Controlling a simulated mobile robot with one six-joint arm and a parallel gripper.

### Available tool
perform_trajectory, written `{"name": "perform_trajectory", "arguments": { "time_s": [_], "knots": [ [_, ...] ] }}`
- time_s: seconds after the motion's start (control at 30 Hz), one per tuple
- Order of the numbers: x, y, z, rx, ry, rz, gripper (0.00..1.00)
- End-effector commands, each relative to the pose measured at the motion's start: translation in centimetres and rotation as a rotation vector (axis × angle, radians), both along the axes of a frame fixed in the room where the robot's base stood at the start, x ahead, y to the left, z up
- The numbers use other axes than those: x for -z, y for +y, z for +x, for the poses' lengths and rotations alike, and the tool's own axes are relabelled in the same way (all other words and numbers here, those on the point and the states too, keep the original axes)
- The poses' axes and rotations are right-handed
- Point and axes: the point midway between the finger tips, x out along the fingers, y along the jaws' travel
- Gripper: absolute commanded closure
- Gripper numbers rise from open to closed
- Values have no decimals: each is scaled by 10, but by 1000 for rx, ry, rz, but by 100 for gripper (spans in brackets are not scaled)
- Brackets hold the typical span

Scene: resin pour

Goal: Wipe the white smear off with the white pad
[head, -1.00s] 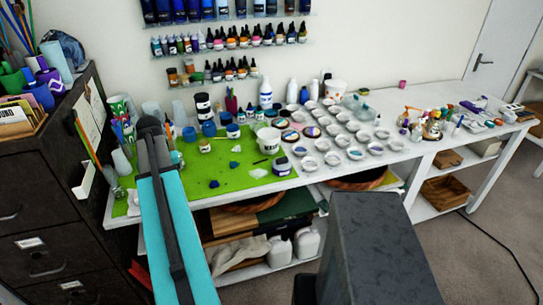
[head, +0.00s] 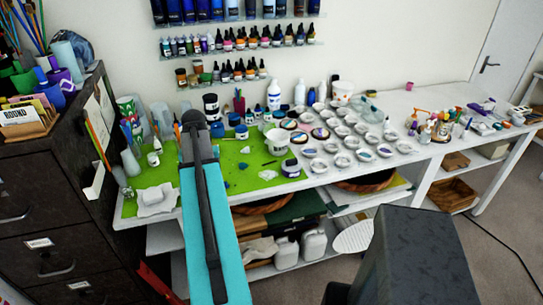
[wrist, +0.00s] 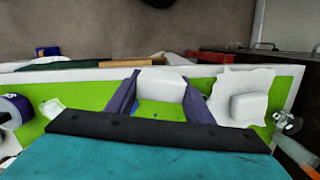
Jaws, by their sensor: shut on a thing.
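My gripper (wrist: 159,101) is shut on a white block-like pad (wrist: 160,84), seen between its two purple-grey fingers in the wrist view. The pad is low over the green mat (wrist: 85,95); whether it touches the mat I cannot tell. In the head view my arm hides the fingers and the pad. A pale, irregular white patch (wrist: 53,106) lies on the mat left of the gripper in the wrist view; I cannot tell if it is the smear. Small blue marks show on the mat between the fingers.
A white block (wrist: 249,106) sits on a crumpled white cloth (wrist: 223,82), right of the gripper in the wrist view. Several small cups fill the table beyond. A dark cabinet (head: 62,190) borders the left.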

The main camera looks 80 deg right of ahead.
Motion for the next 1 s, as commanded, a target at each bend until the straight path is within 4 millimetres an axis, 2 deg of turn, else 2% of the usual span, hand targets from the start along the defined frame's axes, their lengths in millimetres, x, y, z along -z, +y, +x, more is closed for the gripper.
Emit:
{"name": "perform_trajectory", "arguments": {
  "time_s": [0.17, 0.37, 0.63, 1.0],
  "knots": [
    [0, 1, 2, -8, 0, 0, 77],
    [-2, -7, -3, -62, 0, 0, 77],
    [-7, -36, -24, -260, 0, 1, 77],
    [-15, -82, -66, -606, 1, -1, 77]
  ]
}}
